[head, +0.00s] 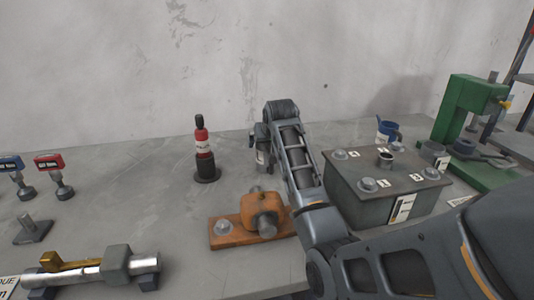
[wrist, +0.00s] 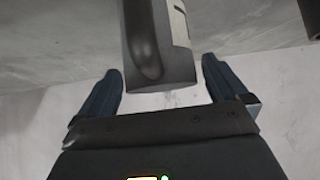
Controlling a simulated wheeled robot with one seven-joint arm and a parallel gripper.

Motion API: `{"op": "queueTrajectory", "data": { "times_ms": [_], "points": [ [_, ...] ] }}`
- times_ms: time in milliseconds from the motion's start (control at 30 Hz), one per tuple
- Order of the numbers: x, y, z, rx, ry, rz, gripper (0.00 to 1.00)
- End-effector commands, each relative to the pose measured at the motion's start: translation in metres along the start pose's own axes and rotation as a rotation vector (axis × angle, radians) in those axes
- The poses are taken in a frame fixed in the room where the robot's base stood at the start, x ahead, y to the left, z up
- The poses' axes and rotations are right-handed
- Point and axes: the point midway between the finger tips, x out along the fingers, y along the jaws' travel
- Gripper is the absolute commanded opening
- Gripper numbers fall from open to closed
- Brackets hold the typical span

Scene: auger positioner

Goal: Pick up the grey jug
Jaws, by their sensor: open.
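The grey jug (wrist: 160,45) fills the top middle of the wrist view, dark grey with a raised handle-like ridge and a pale label on its right side. My gripper (wrist: 162,70) is open, with one blue-grey finger on each side of the jug's near end. Gaps show between the fingers and the jug, so they do not appear to touch it. In the head view my arm reaches over the table, and a small grey labelled part of the jug (head: 262,158) shows below my wrist. The rest of it is hidden by my arm.
An orange fixture (head: 262,215) stands in front of the jug. A red-and-black bottle (head: 203,150) stands left. A green press (head: 462,120) is far right. The left-back table is clear.

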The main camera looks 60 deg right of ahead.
Motion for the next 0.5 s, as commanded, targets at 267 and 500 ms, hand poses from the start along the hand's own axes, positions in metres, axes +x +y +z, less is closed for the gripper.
{"op": "queueTrajectory", "data": {
  "times_ms": [267, 500],
  "points": [
    [0.0016, -0.0002, 0.0000, 0.000, 0.001, 0.000, 0.97],
    [0.0015, -0.0003, 0.0000, 0.000, 0.001, -0.001, 0.74]
  ]
}}
